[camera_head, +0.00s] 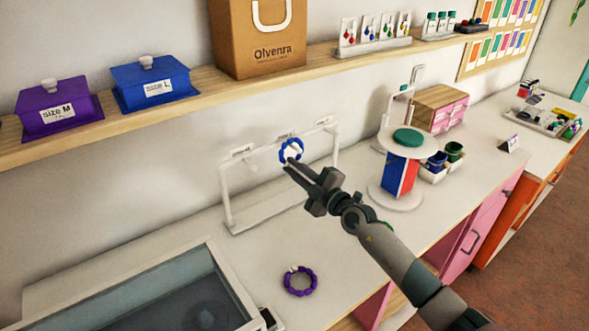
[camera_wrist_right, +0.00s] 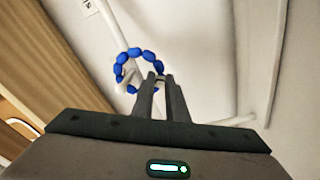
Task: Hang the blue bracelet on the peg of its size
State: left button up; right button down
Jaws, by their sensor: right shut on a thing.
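The blue bracelet (camera_head: 291,150) is a beaded ring held upright at the white peg stand (camera_head: 229,204), near the middle label on its top bar. My right gripper (camera_head: 289,163) is shut on the bracelet's lower edge. In the right wrist view, the bracelet (camera_wrist_right: 121,70) stands just beyond the closed fingertips (camera_wrist_right: 160,80), with white stand parts behind and within its outline. I cannot tell whether the ring is around a peg or in front of it. The pegs are small and partly hidden by the bracelet and gripper. My left gripper is not in view.
A purple bracelet (camera_head: 300,281) lies on the white counter (camera_head: 262,255), in front of the stand. A glass-topped case (camera_head: 232,281) is at front left. A round white stand (camera_head: 397,197) is to the right. A purple box (camera_head: 57,108) and a blue box (camera_head: 152,82) sit on the shelf.

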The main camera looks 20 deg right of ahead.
dwell(0.3)
jog(key=c, duration=1.7)
grip_release()
jog(key=shift+o, duration=0.2)
jog(key=shift+s, duration=0.1)
jog(key=shift+v, duration=0.8)
jog(key=b+v, duration=0.2)
jog(key=v, duration=1.3)
jog(key=shift+s, duration=0.35)
jog(key=shift+d, duration=0.15)
